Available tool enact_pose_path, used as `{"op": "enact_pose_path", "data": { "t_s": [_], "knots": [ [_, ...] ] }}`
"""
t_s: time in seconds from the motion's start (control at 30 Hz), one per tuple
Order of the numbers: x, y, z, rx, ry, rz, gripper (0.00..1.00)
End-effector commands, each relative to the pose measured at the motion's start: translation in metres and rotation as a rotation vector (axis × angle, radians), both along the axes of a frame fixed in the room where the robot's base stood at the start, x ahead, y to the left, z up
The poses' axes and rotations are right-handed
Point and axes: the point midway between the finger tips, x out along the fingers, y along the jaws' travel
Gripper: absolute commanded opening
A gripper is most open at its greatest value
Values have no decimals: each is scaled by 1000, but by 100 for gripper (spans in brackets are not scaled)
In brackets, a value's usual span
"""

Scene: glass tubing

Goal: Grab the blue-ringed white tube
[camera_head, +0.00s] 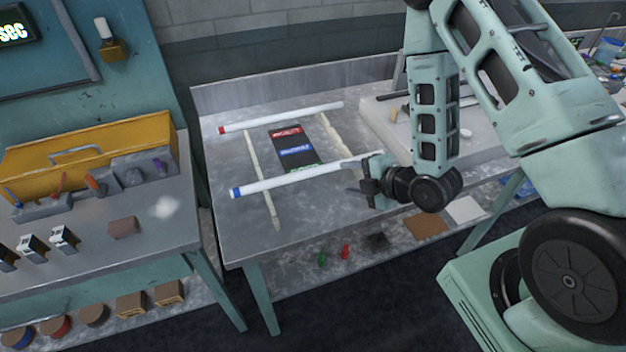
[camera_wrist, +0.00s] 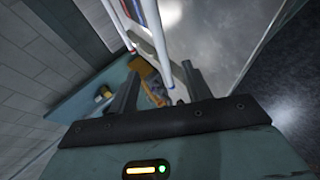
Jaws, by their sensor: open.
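The blue-ringed white tube (camera_head: 300,178) lies across two pale strips on the metal table, its blue end (camera_head: 236,193) at the left. My gripper (camera_head: 366,173) is open at the tube's right part, close to it. I cannot tell whether the fingers touch the tube. My gripper hides some of the tube's right end in the head view.
A red-ringed white tube (camera_head: 285,116) lies farther back, roughly parallel. A dark card (camera_head: 295,148) with colored labels lies between the tubes. A raised pale slab (camera_head: 385,128) stands at the right. A workbench with a yellow toolbox (camera_head: 90,150) is at the left.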

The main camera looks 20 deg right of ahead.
Motion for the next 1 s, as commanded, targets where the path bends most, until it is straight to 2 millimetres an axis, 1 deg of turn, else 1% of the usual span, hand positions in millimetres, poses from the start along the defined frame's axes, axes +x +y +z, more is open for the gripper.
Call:
{"op": "enact_pose_path", "data": {
  "t_s": [0.03,0.23,0.3,0.4,1.0],
  "knots": [
    [4,2,-8,0,-4,0,49],
    [16,8,-17,-1,-4,0,49],
    [27,14,-23,0,-6,2,49],
    [36,18,-29,1,-4,0,49],
    [51,25,-37,3,-2,1,49]
  ]
}}
